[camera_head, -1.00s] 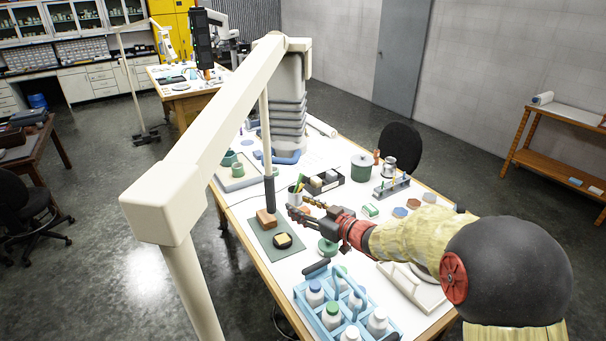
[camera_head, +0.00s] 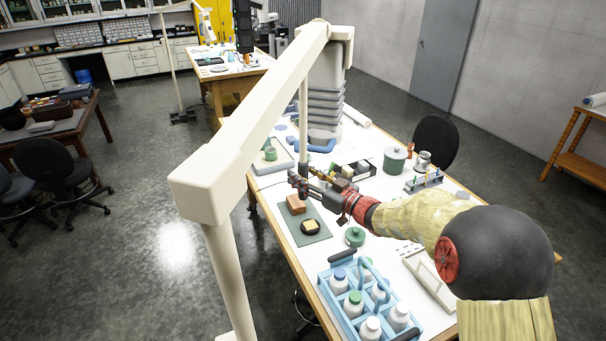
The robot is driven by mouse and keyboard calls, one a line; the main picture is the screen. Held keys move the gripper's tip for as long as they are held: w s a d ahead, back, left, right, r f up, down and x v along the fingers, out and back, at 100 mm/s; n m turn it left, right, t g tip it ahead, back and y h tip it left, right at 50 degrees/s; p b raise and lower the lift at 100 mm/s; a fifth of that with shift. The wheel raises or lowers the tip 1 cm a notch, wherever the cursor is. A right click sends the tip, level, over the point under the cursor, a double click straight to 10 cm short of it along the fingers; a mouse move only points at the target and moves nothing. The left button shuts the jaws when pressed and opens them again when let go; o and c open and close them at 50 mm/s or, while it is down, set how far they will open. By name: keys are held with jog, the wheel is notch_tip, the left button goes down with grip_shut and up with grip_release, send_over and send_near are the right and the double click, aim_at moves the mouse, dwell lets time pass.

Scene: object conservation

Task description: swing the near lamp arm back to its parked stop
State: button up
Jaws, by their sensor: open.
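The near lamp arm (camera_head: 262,95) is a thick cream beam. It runs from the top of a cream post (camera_head: 228,275) at the left front to a far end over the table. No parked stop can be made out.
Below my gripper, a brown block (camera_head: 296,203) and a small dark-based item (camera_head: 310,227) sit on a green mat (camera_head: 294,229). A blue bottle carrier (camera_head: 337,301) stands at the front.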

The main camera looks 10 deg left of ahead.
jog(key=shift+c, duration=1.2)
jog(key=c, duration=0.8)
grip_shut()
